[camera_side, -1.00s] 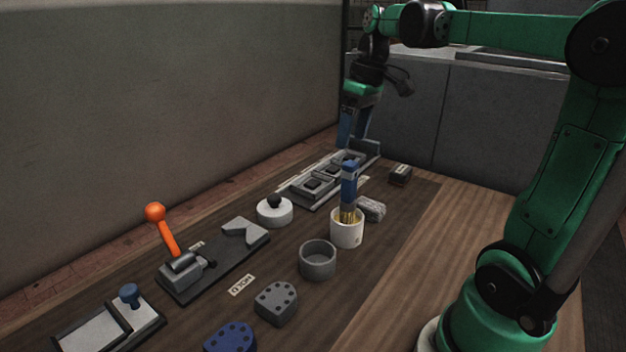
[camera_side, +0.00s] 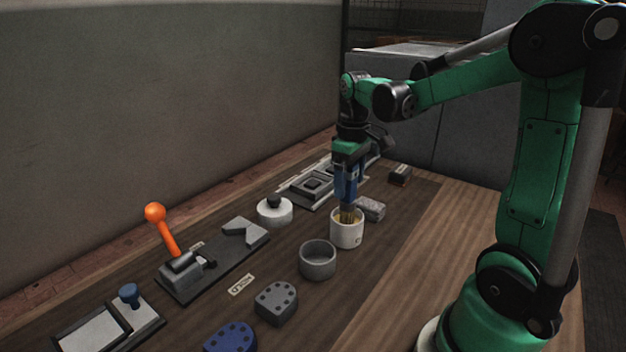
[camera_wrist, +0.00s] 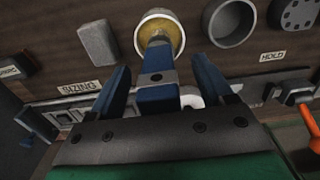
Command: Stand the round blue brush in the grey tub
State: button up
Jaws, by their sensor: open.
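The blue brush (camera_wrist: 157,75) stands bristles down in a white pot (camera_side: 347,236) with yellow contents. Its handle is between the two blue fingers of my gripper (camera_wrist: 160,82), which are apart with a gap on each side of it. In the side view my gripper (camera_side: 346,190) is lowered over the pot and hides most of the handle; the bristles (camera_side: 348,216) show at the rim. The grey tub (camera_side: 318,262) is in front of the pot, to the lower left, and looks empty. It also shows in the wrist view (camera_wrist: 230,22), right of the pot.
A grey block (camera_side: 371,208) lies close behind the pot. A grey holed block (camera_side: 276,303) and a blue one (camera_side: 230,338) lie in front of the tub. A white round piece with a dark knob (camera_side: 274,210) and an orange-knobbed lever (camera_side: 160,228) stand left. The right strip of table is clear.

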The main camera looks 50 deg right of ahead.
jog(key=shift+f, duration=0.2)
grip_shut()
jog(key=shift+r, duration=0.1)
notch_tip(320, 180, up, 19)
jog(key=a+f, duration=0.3)
jog(key=a, duration=0.7)
jog(key=shift+s+f, duration=0.1)
jog(key=shift+f, duration=9.75)
